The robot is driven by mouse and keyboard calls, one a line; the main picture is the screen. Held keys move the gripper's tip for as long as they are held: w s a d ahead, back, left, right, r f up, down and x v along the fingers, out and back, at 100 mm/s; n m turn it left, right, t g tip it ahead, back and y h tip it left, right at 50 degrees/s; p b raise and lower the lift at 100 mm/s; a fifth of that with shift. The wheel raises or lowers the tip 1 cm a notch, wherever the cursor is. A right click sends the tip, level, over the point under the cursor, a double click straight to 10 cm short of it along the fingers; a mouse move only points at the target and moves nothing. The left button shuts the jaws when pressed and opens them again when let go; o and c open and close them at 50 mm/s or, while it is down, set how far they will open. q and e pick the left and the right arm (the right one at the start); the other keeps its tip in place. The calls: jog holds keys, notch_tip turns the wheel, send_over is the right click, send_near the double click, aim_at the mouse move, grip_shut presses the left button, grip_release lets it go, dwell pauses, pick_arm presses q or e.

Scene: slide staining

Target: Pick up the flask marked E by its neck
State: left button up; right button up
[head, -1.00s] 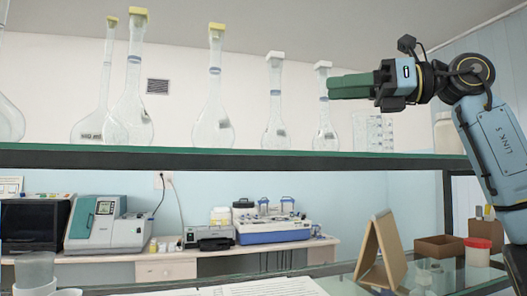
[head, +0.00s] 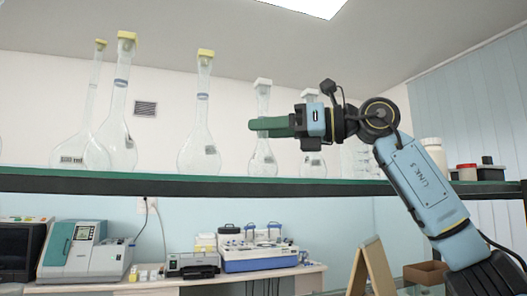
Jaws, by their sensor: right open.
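Two smaller ones with white caps are a flask (head: 263,163) and the rightmost flask (head: 313,166). Markings on the bodies are too small to read, so I cannot tell which is E. My right gripper (head: 258,127) is open, its green fingers pointing left across the neck of the left white-capped flask. Whether that neck is between the fingers is unclear.
A clear beaker (head: 362,163) stands right of the flasks, partly behind my arm. Lab machines (head: 88,250) sit on a bench behind and below.

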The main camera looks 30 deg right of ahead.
jog(key=x, duration=0.3)
jog(key=shift+w, duration=0.1)
jog(key=shift+d, duration=0.1)
jog(key=shift+c, duration=0.2)
jog(key=c, duration=0.8)
